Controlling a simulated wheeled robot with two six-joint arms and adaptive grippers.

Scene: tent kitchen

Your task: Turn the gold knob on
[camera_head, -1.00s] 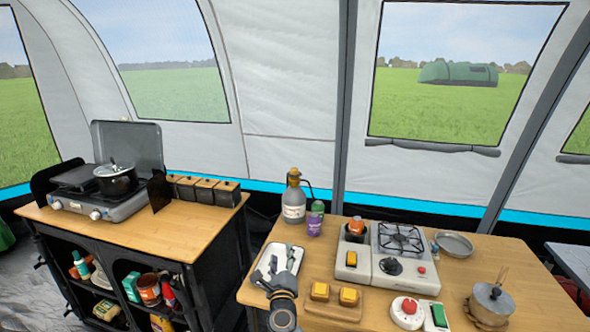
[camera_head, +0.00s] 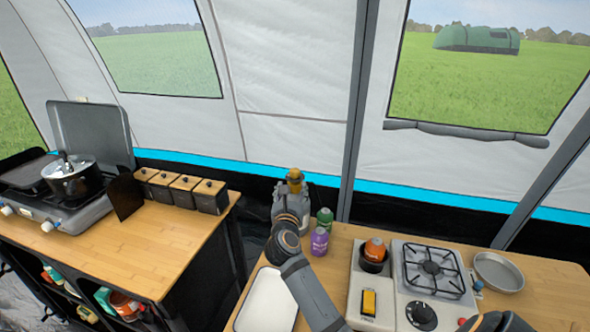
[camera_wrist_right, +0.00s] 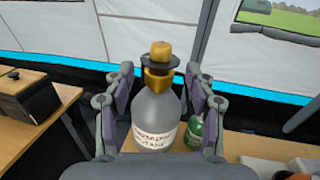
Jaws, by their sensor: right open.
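The gold knob (camera_wrist_right: 161,49) tops a grey gas bottle (camera_wrist_right: 158,112) with a white hand-lettered label; a dark cap-like ring and a gold collar lie beneath the knob. In the head view the gold knob (camera_head: 294,175) shows above my right gripper (camera_head: 292,203), which hides most of the bottle. In the right wrist view my right gripper (camera_wrist_right: 160,88) is open, one finger on each side of the bottle's neck and shoulders, with gaps visible. The knob stands above the fingertips. My left gripper is not in view.
A green canister (camera_head: 325,217) and a purple canister (camera_head: 319,241) stand just right of the bottle. The gas stove (camera_head: 422,310) is farther right, with a round pan (camera_head: 498,271) beyond. A white tray (camera_head: 267,302) lies in front. A gap separates the left counter (camera_head: 165,235).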

